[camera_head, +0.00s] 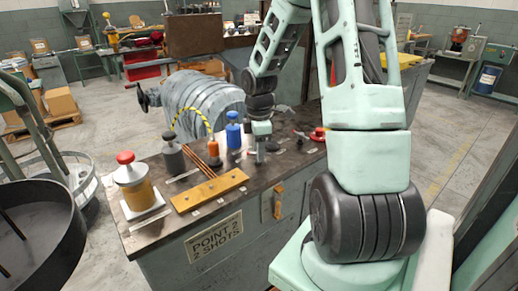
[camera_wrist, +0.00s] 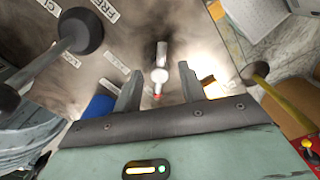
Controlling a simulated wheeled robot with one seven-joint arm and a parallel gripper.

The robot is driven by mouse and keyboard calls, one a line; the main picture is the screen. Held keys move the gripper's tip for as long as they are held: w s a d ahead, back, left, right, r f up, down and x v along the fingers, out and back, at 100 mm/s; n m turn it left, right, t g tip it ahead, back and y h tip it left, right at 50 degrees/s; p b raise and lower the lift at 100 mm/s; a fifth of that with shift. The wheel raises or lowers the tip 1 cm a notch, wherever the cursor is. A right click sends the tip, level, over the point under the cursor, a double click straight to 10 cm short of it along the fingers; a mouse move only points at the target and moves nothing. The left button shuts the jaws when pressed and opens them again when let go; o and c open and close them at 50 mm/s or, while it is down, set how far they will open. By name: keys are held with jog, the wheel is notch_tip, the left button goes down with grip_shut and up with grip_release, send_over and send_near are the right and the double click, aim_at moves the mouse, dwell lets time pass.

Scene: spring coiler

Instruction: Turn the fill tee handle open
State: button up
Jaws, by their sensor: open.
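A small silver fitting with a narrow neck and a red tip (camera_wrist: 160,72), which looks like the fill tee handle, stands over the dark bench top. My gripper (camera_wrist: 160,80) is open, with one finger on each side of the fitting and visible gaps; nothing is held. In the head view my gripper (camera_head: 260,158) points down over the bench, right of the blue bottle (camera_head: 233,132). There the fitting is mostly hidden by the fingers, and I cannot tell its turned position.
The bench (camera_head: 150,232) also bears a red-capped jar (camera_head: 133,182), a dark cylinder (camera_head: 173,153), an orange cylinder (camera_head: 214,151) with a striped hose, a brass bar (camera_head: 208,190) and a red part (camera_head: 319,134).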

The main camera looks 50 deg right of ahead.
grip_shut()
jog(key=shift+m, duration=0.3)
jog(key=m+p, duration=0.2)
jog(key=m, duration=0.1)
jog(key=shift+r, duration=0.15)
jog(key=m+p, duration=0.2)
jog(key=m, duration=0.3)
jog(key=m+p, duration=0.2)
jog(key=m, duration=0.2)
jog(key=shift+m, duration=0.3)
jog(key=m+p, duration=0.1)
jog(key=m, duration=0.3)
jog(key=shift+d+m+p, duration=0.1)
jog(key=shift+m+p, duration=0.2)
jog(key=shift+m, duration=0.1)
